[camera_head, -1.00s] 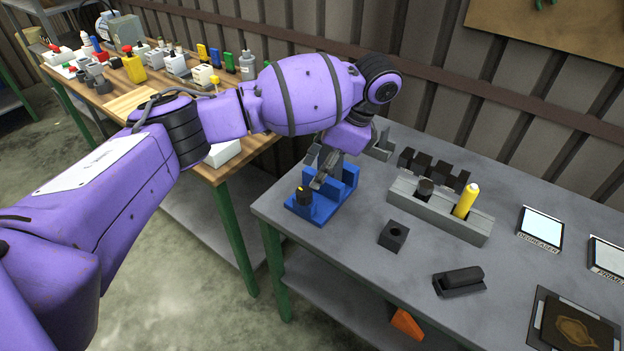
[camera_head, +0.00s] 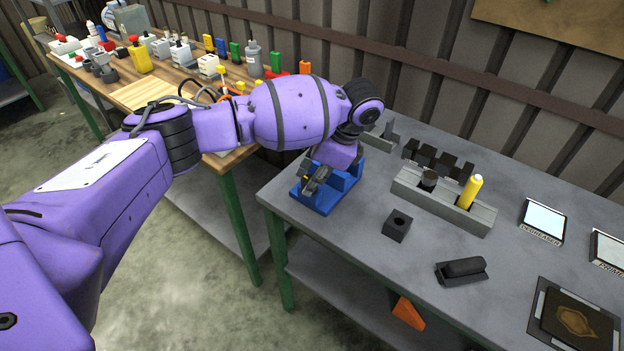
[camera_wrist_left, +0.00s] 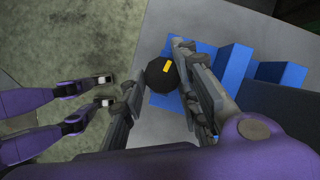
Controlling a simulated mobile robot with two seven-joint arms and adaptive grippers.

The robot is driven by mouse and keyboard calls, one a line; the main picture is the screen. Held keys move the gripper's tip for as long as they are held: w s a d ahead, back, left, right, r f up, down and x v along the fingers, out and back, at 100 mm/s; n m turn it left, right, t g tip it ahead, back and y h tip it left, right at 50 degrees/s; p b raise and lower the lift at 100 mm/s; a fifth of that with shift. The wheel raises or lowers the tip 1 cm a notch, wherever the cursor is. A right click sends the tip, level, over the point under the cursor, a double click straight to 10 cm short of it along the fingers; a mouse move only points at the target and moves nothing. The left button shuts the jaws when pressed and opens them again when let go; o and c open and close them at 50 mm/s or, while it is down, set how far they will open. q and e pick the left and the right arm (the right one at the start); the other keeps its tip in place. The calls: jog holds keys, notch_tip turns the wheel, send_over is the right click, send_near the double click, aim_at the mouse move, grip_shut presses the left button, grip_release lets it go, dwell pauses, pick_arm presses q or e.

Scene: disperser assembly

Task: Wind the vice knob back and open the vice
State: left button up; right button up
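The blue vice (camera_head: 327,203) stands at the near left corner of the grey table. In the left wrist view its blue base and blocks (camera_wrist_left: 236,66) lie right of the round black knob (camera_wrist_left: 160,74), which has a yellow mark. My left gripper (camera_head: 314,184) is down over the knob end of the vice and largely hides the knob in the head view. In the left wrist view the gripper (camera_wrist_left: 154,66) is open, one finger on each side of the knob. The right finger looks very close to it; a gap shows at the left finger.
Right of the vice are a black block with a hole (camera_head: 397,225), a grey rack (camera_head: 444,202) holding a yellow bottle (camera_head: 469,192), and a black handled piece (camera_head: 461,270). A wooden table (camera_head: 146,94) with bottles stands behind left. The table's front-middle is mostly clear.

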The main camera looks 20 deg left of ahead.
pick_arm(q)
jog(key=shift+s, duration=0.1)
jog(key=c, duration=0.5)
jog(key=shift+o, duration=0.2)
jog(key=shift+r+n+g+p, duration=0.15)
jog(key=shift+n+g+p, duration=0.15)
jog(key=shift+n+p, duration=0.25)
jog(key=shift+d+f+n+g, duration=0.1)
jog(key=shift+f+n+g, duration=0.15)
jog(key=shift+n, duration=0.7)
jog(key=shift+f, duration=0.1)
jog(key=o, duration=0.8)
jog(key=shift+o, duration=1)
jog(key=shift+s, duration=0.1)
